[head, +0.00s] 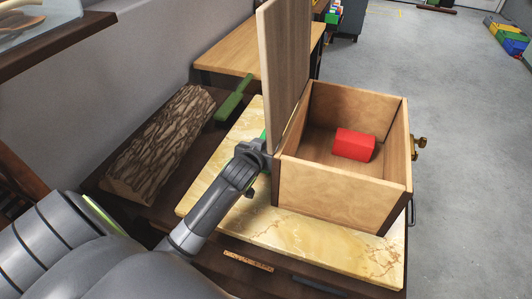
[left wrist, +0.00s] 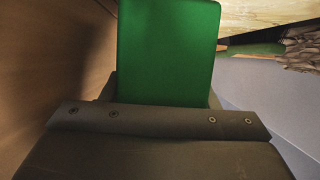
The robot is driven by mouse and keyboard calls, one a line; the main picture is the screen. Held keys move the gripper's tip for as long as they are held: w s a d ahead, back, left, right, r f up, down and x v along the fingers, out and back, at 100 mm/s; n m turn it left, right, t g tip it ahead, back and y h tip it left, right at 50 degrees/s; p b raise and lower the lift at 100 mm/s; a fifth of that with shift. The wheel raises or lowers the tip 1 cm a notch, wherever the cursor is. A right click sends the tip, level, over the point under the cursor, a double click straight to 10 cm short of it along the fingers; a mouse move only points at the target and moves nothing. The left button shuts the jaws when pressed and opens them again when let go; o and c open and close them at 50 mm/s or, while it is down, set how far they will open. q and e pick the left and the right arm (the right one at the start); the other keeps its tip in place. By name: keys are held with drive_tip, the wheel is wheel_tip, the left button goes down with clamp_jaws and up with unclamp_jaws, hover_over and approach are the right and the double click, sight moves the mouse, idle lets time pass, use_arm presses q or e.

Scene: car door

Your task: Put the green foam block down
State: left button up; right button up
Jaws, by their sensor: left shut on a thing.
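The green foam block (left wrist: 168,50) fills the middle of the left wrist view, held at the jaws of my left gripper. In the head view only a small green sliver of the block (head: 263,135) shows beside the raised lid. My left gripper (head: 259,150) is shut on it, at the left side of the wooden box (head: 335,184), above the marbled board (head: 330,247). The block's lower end is hidden, so I cannot tell whether it touches the board. My right gripper is in neither view.
The box's lid (head: 284,62) stands upright at its left side. A red block (head: 354,144) lies inside the box. A log (head: 160,145) and a green flat-ended tool (head: 234,100) lie left of the board. A narrow strip (head: 248,260) lies in front. The board's front left is bare.

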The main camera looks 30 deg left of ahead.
use_arm(q)
drive_tip(key=shift+f, duration=1.4)
drive_tip(key=o, duration=1)
drive_tip(key=shift+f, duration=0.1)
